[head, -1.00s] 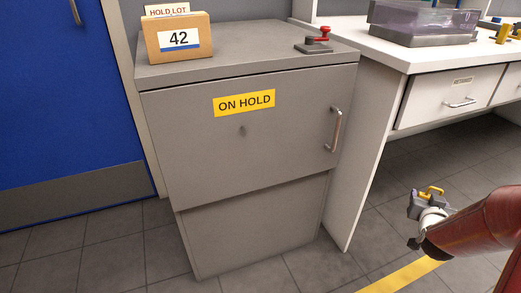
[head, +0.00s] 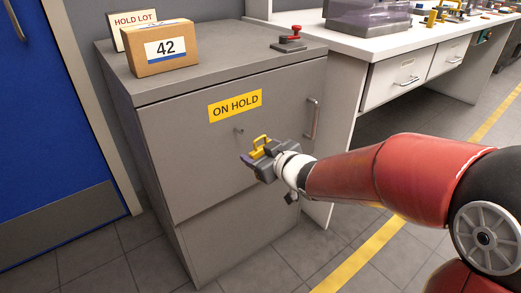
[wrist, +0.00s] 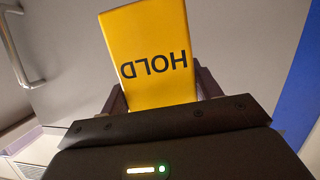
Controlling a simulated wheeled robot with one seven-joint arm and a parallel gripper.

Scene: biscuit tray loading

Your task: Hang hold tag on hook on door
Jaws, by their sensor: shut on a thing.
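The yellow hold tag (wrist: 150,85) is held in my gripper (wrist: 160,100); its word HOLD reads upside down in the wrist view. In the head view the tag (head: 261,140) shows as a small yellow shape at the end of my gripper (head: 256,152). My gripper is shut on the tag, in front of the grey cabinet door (head: 180,150). The small hook (head: 239,131) on the door is just below the yellow ON HOLD label, up and left of the tag. The tag looks apart from the hook; the exact gap cannot be told.
A door handle (head: 312,118) is right of the hook. On the cabinet top stand a box marked 42 (head: 150,64), a HOLD LOT sign (head: 134,19) and a red-handled device (head: 289,40). A white bench (head: 385,48) is at right, a blue door (head: 40,120) at left.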

